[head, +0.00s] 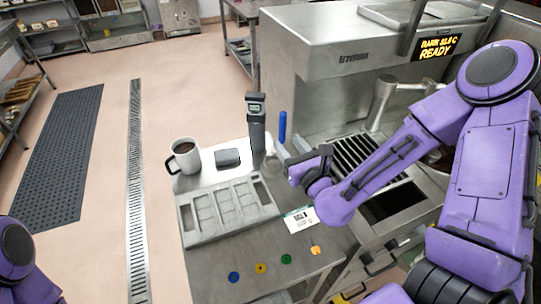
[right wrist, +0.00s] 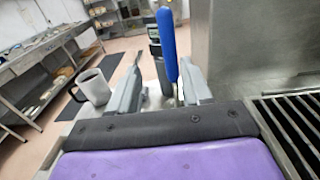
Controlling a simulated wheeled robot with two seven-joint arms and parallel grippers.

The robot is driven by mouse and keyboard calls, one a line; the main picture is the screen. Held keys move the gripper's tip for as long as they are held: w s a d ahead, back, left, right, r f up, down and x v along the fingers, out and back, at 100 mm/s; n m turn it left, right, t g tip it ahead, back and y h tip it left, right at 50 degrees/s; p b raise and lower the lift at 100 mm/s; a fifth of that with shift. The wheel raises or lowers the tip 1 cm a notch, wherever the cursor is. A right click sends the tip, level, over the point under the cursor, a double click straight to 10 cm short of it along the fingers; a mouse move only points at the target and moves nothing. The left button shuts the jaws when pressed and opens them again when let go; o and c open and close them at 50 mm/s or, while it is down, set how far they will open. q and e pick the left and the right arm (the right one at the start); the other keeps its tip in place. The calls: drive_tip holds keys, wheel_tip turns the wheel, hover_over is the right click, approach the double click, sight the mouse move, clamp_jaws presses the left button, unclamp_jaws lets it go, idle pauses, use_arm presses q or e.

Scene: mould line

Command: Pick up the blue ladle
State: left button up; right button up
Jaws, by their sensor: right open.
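The blue ladle (head: 282,127) shows as an upright blue handle near the back edge of the steel table, beside the machine. In the right wrist view the blue handle (right wrist: 167,45) stands between the two grey fingers, with a thin stem below. My right gripper (head: 288,153) is open, just in front of the handle in the head view. The ladle's bowl is hidden. Of my left arm only a purple part shows at the lower left; its gripper is out of view.
A dark upright device (head: 256,122) stands just left of the ladle. A mug (head: 186,156) with dark liquid, a small dark box (head: 227,158) and a metal mould tray (head: 228,208) are on the table. The large machine (head: 320,65) with a grate (head: 362,160) bounds the right.

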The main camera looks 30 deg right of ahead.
sight(284, 131)
drive_tip(key=b, duration=0.2)
drive_tip(key=w+d+b, duration=0.1)
drive_tip(key=b, duration=0.1)
drive_tip(key=shift+d+f+h+b, duration=0.1)
drive_tip(key=shift+f+h+b, duration=0.15)
drive_tip(key=shift+h+b, duration=0.1)
drive_tip(key=shift+w+d, duration=0.15)
drive_tip(key=shift+w, duration=0.3)
drive_tip(key=shift+w+r+b, duration=0.1)
drive_tip(key=shift+w+b, duration=0.2)
drive_tip(key=shift+w, duration=0.05)
drive_tip(key=w, duration=0.5)
drive_tip(key=shift+s+d+r, duration=0.1)
drive_tip(key=shift+s, duration=0.1)
drive_tip(key=c, duration=0.8)
use_arm(q)
wheel_tip(284, 131, down, 7)
drive_tip(key=shift+f, duration=0.15)
use_arm(e)
drive_tip(key=shift+w, duration=0.1)
clamp_jaws()
